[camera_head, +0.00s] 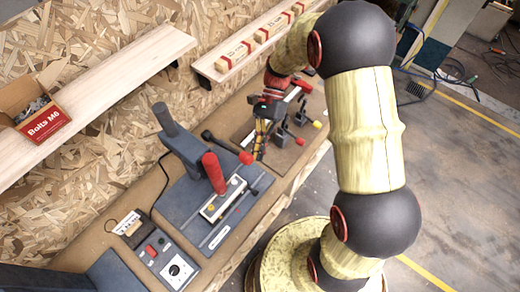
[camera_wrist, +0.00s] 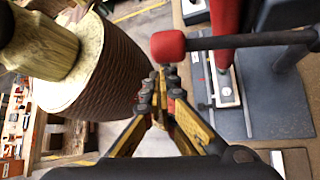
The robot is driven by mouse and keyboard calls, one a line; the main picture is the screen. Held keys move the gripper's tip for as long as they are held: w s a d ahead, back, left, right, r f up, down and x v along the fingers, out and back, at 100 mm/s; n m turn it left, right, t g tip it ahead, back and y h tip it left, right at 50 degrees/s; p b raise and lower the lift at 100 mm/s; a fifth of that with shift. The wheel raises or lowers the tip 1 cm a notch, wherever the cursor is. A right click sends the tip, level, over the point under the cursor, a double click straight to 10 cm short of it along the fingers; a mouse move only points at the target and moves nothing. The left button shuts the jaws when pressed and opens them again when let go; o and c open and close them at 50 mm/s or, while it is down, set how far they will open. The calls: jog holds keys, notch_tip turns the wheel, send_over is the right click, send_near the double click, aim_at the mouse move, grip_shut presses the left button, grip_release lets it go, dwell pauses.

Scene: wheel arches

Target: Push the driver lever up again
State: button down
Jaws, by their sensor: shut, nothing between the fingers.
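The driver lever is a dark rod with a red knob (camera_head: 245,157), sticking out from a grey stand (camera_head: 185,150) with a thick red cylinder (camera_head: 214,172). The rod runs down to the right in the head view. In the wrist view the red knob (camera_wrist: 168,46) and rod (camera_wrist: 250,40) lie just beyond my fingertips. My gripper (camera_head: 261,145) is shut and empty, with its fingertips (camera_wrist: 161,80) close to the knob. I cannot tell whether they touch it. The arm partly hides the bench behind my gripper.
A grey control box (camera_head: 168,262) with a dial sits at the front left of the bench. Small clamps with red and yellow knobs (camera_head: 317,125) stand right of my gripper. A wooden shelf (camera_head: 100,90) and a Bolts M6 box (camera_head: 30,110) are on the wall.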

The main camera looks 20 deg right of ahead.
jog(key=shift+m+g+h, duration=0.3)
jog(key=shift+g, duration=0.1)
jog(key=shift+w+a+r+p, duration=0.15)
jog(key=shift+w+r+p, duration=0.05)
jog(key=shift+r+p, duration=0.5)
jog(key=shift+w+a+r+p, duration=0.1)
jog(key=shift+w+r+p, duration=0.1)
jog(key=shift+r+p, duration=0.45)
jog(key=shift+w+a+r+p, duration=0.2)
jog(key=shift+r+p, duration=0.25)
jog(key=shift+r, duration=0.45)
jog(key=w+d+r+b, duration=0.2)
jog(key=w+d+r, duration=0.1)
jog(key=w+d, duration=0.3)
jog(key=shift+w+d+b, duration=0.15)
jog(key=shift+w+b, duration=0.1)
jog(key=shift+b, duration=0.15)
